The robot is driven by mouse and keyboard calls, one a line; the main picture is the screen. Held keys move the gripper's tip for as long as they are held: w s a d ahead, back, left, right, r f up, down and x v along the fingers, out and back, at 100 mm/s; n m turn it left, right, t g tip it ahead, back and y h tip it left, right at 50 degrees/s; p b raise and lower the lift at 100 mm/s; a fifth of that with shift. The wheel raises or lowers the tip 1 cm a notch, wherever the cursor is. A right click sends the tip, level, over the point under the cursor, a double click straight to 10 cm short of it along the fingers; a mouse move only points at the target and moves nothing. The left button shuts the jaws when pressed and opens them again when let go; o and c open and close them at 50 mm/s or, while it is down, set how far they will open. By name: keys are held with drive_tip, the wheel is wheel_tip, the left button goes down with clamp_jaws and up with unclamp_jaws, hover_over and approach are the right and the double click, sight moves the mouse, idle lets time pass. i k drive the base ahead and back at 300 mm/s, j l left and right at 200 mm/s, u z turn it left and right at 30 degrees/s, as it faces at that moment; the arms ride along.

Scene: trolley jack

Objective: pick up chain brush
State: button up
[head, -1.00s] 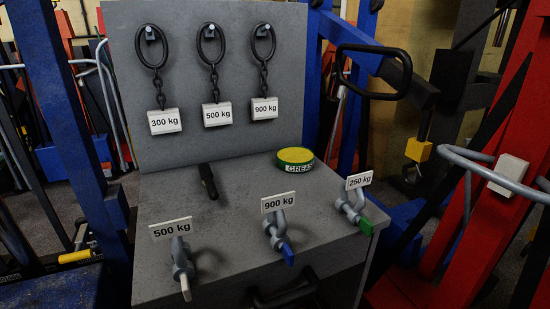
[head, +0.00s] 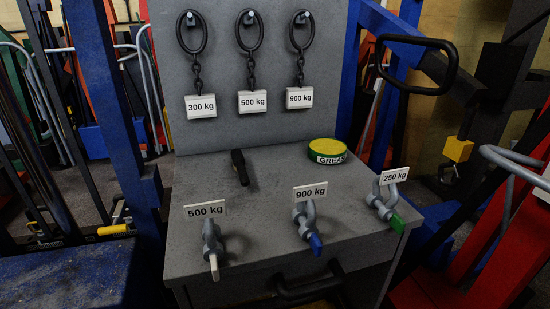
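A small dark handled object, likely the chain brush (head: 239,167), lies on the grey bench top (head: 270,180) left of the middle. Its black handle points toward the back panel, and its bristles cannot be made out. My gripper is not in the head view.
A green and yellow grease tin (head: 327,151) sits at the back right of the bench. Labelled valves with white (head: 211,243), blue (head: 307,225) and green (head: 385,207) handles line the front edge. Chains with weight tags (head: 251,102) hang behind. Blue posts (head: 110,120) flank the bench.

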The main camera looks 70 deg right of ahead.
sight(238, 160)
drive_tip(key=k+l+z, duration=0.1)
drive_tip(key=l+z, duration=0.7)
